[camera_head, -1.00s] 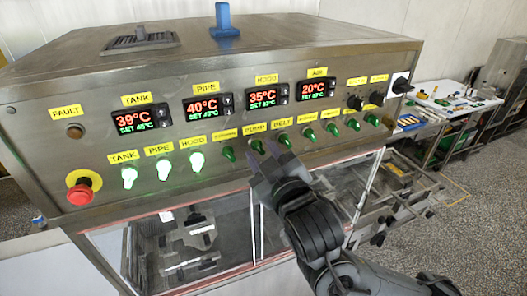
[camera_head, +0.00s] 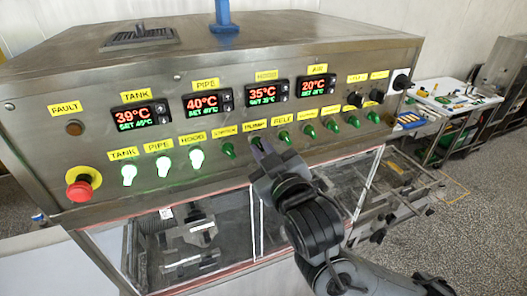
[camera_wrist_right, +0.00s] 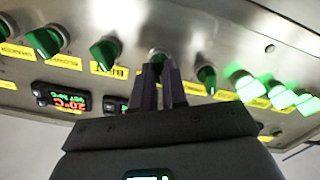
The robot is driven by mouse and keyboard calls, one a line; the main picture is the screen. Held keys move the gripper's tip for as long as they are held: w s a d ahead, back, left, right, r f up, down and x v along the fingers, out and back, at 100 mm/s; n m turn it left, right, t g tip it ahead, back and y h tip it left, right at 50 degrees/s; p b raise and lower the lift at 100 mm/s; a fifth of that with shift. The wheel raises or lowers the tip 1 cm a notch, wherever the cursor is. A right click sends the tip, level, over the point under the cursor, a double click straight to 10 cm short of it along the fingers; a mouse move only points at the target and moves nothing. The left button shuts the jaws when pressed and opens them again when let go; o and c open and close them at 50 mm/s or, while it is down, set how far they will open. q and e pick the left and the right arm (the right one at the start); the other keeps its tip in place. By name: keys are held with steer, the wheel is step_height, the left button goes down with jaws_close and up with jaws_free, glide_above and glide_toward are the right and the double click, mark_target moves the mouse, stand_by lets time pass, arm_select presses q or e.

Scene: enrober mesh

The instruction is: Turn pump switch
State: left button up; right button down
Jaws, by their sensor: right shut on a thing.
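The pump switch (camera_head: 256,140) is a small green knob under the yellow PUMP label, in the lower row of the steel control panel (camera_head: 330,150). My right gripper (camera_head: 262,147) reaches up to it from below, with its fingertips over the knob. In the right wrist view, the dark fingers (camera_wrist_right: 163,72) are close together around the pump switch (camera_wrist_right: 157,54), which is mostly hidden between them. The angle of the knob cannot be made out. My left gripper is not in view.
Green knobs stand close on both sides, the stirrer knob (camera_head: 228,150) to the left and the belt knob (camera_head: 285,136) to the right. Lit white-green switches (camera_head: 163,166) and a red emergency button (camera_head: 80,186) are further left. Temperature displays (camera_head: 207,102) sit above.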

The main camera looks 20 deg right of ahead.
steer(key=shift+m, duration=1.2)
steer(key=m+p, duration=0.1)
steer(key=m, duration=0.3)
steer(key=shift+r+p, duration=0.1)
steer(key=shift+p, duration=0.3)
steer(key=m, duration=0.4)
steer(key=shift+m+p, duration=0.3)
steer(key=shift+p, duration=0.05)
steer(key=shift+d, duration=0.1)
steer(key=c, duration=1.2)
jaws_free()
steer(key=shift+o, duration=0.2)
